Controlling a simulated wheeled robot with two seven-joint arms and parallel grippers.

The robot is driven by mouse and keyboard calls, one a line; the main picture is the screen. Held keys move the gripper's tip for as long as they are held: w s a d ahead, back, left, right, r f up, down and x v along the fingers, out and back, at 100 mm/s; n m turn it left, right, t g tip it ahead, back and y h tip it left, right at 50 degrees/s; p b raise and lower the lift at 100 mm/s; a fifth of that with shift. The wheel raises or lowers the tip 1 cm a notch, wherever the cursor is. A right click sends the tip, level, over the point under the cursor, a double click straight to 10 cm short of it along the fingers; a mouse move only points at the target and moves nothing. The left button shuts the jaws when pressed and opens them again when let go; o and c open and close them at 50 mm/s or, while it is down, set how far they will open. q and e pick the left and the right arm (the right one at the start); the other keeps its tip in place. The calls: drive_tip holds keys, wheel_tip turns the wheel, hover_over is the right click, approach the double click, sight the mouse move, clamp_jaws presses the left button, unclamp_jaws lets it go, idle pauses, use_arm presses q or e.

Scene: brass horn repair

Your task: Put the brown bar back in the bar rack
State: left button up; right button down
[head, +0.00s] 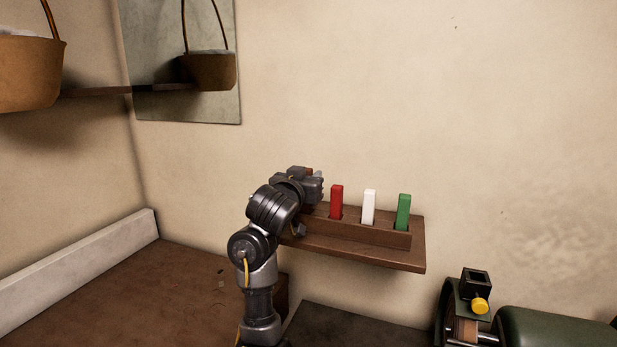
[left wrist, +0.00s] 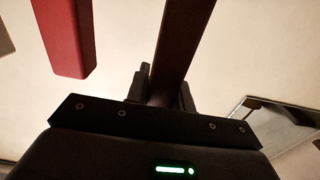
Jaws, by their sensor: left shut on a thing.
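The bar rack (head: 372,237) is a dark brown wooden holder on the wall. A red bar (head: 336,202), a white bar (head: 368,206) and a green bar (head: 403,212) stand upright in it. My left gripper (head: 316,186) is at the rack's left end, left of the red bar. In the left wrist view the left gripper (left wrist: 164,88) is shut on the brown bar (left wrist: 181,42), with the red bar (left wrist: 66,38) beside it, apart. My arm hides the rack's left end in the head view, so I cannot tell whether the brown bar is in a slot. My right gripper is not in view.
A brown bench top (head: 130,295) lies below at the left. A machine with a yellow knob (head: 480,306) stands at the lower right. A mirror (head: 165,105) hangs on the wall, with a basket (head: 28,72) at the upper left. The wall above the rack is clear.

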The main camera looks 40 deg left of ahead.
sight(307, 209)
use_arm(q)
drive_tip(key=shift+f+b, duration=1.3)
drive_tip(key=shift+f, duration=0.25)
drive_tip(key=shift+d+f, duration=0.15)
drive_tip(key=shift+f, duration=0.1)
